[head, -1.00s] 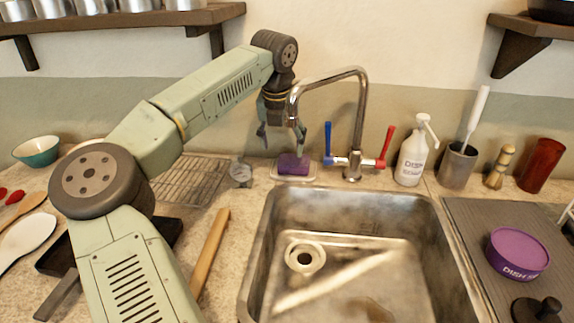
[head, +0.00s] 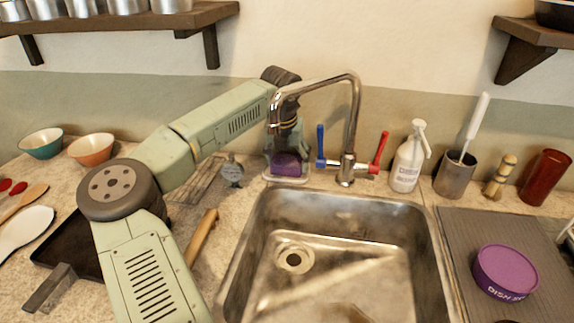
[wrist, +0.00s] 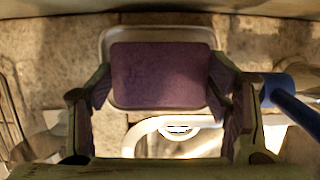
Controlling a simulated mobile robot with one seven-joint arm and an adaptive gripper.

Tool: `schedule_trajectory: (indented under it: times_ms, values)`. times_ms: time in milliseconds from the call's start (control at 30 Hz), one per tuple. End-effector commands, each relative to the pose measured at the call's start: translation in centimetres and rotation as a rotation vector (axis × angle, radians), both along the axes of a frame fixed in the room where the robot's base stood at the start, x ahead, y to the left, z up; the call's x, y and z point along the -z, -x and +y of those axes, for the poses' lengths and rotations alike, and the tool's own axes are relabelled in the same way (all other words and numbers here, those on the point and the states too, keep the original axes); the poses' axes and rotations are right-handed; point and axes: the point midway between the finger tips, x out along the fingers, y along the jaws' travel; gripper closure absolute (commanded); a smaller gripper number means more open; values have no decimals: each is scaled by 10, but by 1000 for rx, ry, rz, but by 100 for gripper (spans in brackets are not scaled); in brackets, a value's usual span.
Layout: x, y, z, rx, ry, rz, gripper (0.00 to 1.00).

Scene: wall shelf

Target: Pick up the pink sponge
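The sponge (head: 287,165), purple-pink in these pictures, lies on a pale soap dish (head: 285,179) behind the sink's left part. In the wrist view the sponge (wrist: 160,75) is a rounded block lying in the dish (wrist: 221,40). My gripper (head: 288,153) is low over the sponge, partly behind the faucet spout. In the wrist view my gripper (wrist: 158,97) has its fingers apart, one beside each side edge of the sponge. The fingertips are very close to those edges; I cannot make out contact.
The chrome faucet (head: 354,120) with blue and red handles stands just right of my gripper; its blue handle (wrist: 295,108) is near the right finger. A small gauge (head: 232,171) stands left of the dish. The sink (head: 335,240) lies in front.

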Motion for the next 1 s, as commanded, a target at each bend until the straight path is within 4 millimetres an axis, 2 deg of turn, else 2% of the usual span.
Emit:
schedule_trajectory:
  times_ms: [433,700,867,1000]
  values:
    - [-5,0,0,0,0,-1,41]
    - [-34,-1,1,-2,-1,-4,41]
    - [-34,28,22,-3,-2,-2,41]
    - [-36,60,45,-4,-3,-2,41]
